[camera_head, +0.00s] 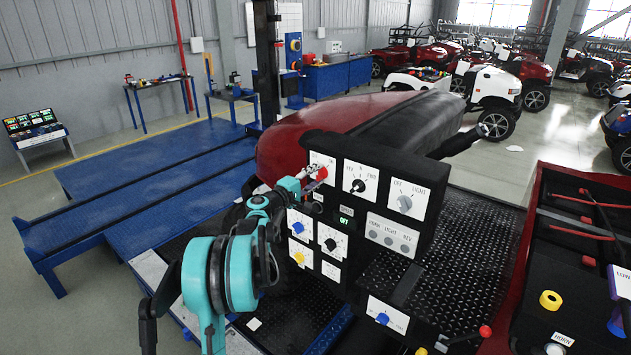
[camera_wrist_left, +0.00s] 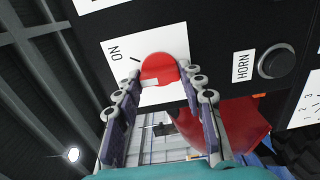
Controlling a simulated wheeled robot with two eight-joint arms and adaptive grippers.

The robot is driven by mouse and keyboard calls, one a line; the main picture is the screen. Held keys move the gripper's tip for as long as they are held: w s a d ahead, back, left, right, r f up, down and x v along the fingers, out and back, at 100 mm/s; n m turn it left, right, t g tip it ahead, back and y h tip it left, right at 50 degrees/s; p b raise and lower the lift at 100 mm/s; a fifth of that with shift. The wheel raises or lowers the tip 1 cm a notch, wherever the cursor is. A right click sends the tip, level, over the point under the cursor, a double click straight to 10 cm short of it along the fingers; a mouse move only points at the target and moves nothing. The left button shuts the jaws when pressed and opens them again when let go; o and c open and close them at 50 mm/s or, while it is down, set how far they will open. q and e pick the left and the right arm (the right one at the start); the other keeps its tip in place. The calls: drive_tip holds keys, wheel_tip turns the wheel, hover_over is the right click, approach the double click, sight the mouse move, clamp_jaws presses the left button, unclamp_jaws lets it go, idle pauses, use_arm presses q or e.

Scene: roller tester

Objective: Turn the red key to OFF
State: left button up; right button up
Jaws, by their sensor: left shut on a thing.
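The red key (camera_head: 322,173) sits on a white plate at the top left of the black control panel (camera_head: 345,145). In the left wrist view the red key (camera_wrist_left: 158,67) is a round red knob with a pale bar at its lower edge. A black tick and the label ON show beside it on the plate; no OFF label can be read. My left gripper (camera_head: 312,178) reaches the key from the left. Its two fingers (camera_wrist_left: 163,82) are shut on the key, one on each side. My right gripper is not in view.
Close by on the panel are a dial (camera_head: 359,186), a grey LIGHT knob (camera_head: 405,202) and a HORN button (camera_wrist_left: 275,62). Blue, black and yellow knobs sit below the key, near my left arm. A red-edged black console (camera_head: 570,250) stands at the right.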

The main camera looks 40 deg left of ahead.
use_arm(q)
drive_tip(key=n+b, duration=0.1)
drive_tip(key=n, duration=0.2)
drive_tip(key=shift+f+n, duration=0.15)
drive_tip(key=shift+n, duration=0.15)
drive_tip(key=shift+n+b, duration=0.55)
drive_tip(key=shift+n, duration=1.15)
drive_tip(key=o, duration=1.2)
drive_tip(key=shift+c, duration=0.2)
drive_tip(key=s, duration=1.2)
